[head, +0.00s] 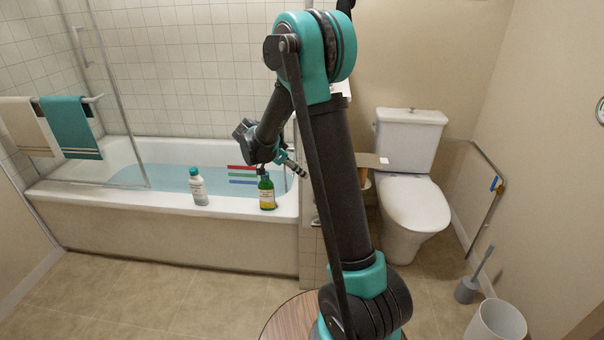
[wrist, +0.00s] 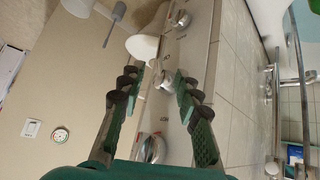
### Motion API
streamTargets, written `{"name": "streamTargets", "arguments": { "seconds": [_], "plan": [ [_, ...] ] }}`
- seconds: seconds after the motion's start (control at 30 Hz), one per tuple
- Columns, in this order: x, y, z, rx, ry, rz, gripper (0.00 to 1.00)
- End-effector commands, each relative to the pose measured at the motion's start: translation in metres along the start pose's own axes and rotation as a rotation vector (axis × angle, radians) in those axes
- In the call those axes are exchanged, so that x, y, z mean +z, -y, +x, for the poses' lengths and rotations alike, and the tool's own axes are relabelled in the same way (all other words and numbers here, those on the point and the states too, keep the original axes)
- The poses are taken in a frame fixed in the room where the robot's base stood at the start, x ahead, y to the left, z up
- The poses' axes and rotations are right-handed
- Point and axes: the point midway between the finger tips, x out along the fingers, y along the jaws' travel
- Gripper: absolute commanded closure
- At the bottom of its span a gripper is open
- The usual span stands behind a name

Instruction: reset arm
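My gripper (head: 294,165) is raised near the right end of the bathtub, above and beside a green bottle in the head view. My arm bends up from the lower right and partly hides the wall behind it. In the wrist view my gripper (wrist: 160,84) shows two dark green fingers spread apart. Nothing is held between them. Beyond the gap are metal wall fittings (wrist: 152,148) and a tiled wall, seen sideways.
A white bottle (head: 197,187) and the green bottle (head: 266,192) stand on the rim of the bathtub (head: 150,206). A toilet (head: 414,205), toilet brush (head: 468,288) and white bin (head: 497,322) are at right. The floor before the tub is clear.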

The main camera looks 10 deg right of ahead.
Motion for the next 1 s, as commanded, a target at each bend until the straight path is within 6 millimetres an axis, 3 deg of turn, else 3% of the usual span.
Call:
{"name": "streamTargets", "arguments": {
  "seconds": [0.23,0.37,0.67,1.0],
  "plan": [
    [-0.001,-0.003,0.001,-0.002,0.006,-0.01,0.67],
    [-0.004,-0.021,0.002,-0.018,0.048,-0.083,0.67],
    [0.005,-0.11,0.003,-0.171,0.23,-0.448,0.67],
    [0.047,-0.21,-0.002,-0.465,0.332,-0.816,0.67]
  ]
}}
